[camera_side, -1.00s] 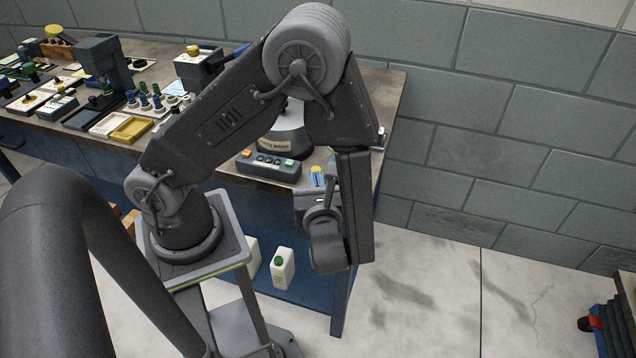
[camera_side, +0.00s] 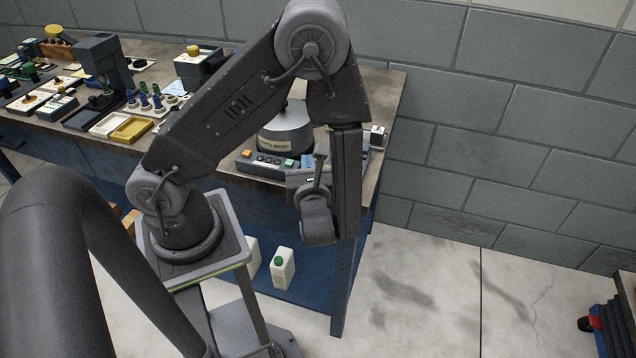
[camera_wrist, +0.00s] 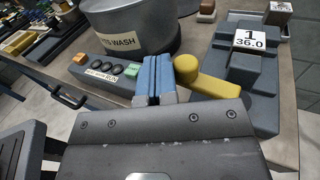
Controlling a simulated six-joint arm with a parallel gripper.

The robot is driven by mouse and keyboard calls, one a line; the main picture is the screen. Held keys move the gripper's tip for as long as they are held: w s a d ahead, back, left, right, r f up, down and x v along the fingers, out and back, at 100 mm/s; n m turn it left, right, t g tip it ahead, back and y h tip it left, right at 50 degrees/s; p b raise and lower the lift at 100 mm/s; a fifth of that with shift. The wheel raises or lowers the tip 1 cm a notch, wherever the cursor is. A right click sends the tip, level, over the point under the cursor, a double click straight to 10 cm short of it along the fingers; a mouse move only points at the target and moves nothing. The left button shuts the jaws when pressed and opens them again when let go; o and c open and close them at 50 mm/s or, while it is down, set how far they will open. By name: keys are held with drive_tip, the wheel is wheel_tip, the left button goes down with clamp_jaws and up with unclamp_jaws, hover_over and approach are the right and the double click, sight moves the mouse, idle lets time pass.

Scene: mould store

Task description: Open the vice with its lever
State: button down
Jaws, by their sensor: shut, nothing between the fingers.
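The vice (camera_wrist: 247,73) is a dark grey block with a white label reading "1 36.0", at the upper right of the wrist view. Its yellow lever (camera_wrist: 213,86) ends in a rounded knob (camera_wrist: 187,67) at the left. My gripper (camera_wrist: 154,66) has blue fingers closed together with nothing between them. They are just left of the knob; I cannot tell if they touch it. In the side view my wrist hangs over the bench's front right corner, hiding the fingertips, the lever and most of the vice.
A grey round wash unit (camera_wrist: 130,28) stands behind a button panel (camera_wrist: 105,72), left of the fingers. A small metal-topped block (camera_wrist: 278,12) is beyond the vice. The bench (camera_side: 390,100) ends at the right. Trays and fixtures fill its left side.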

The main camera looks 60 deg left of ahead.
drive_tip(key=shift+w+a, duration=0.55)
drive_tip(key=shift+a, duration=0.1)
drive_tip(key=shift+w+a+m+t+h, duration=0.15)
drive_tip(key=shift+m+t+h, duration=0.15)
drive_tip(key=shift+m+t, duration=0.25)
drive_tip(key=shift+w, duration=0.1)
idle(0.9)
drive_tip(key=v, duration=1.3)
drive_tip(key=shift+s+d, duration=0.25)
drive_tip(key=shift+s, duration=0.1)
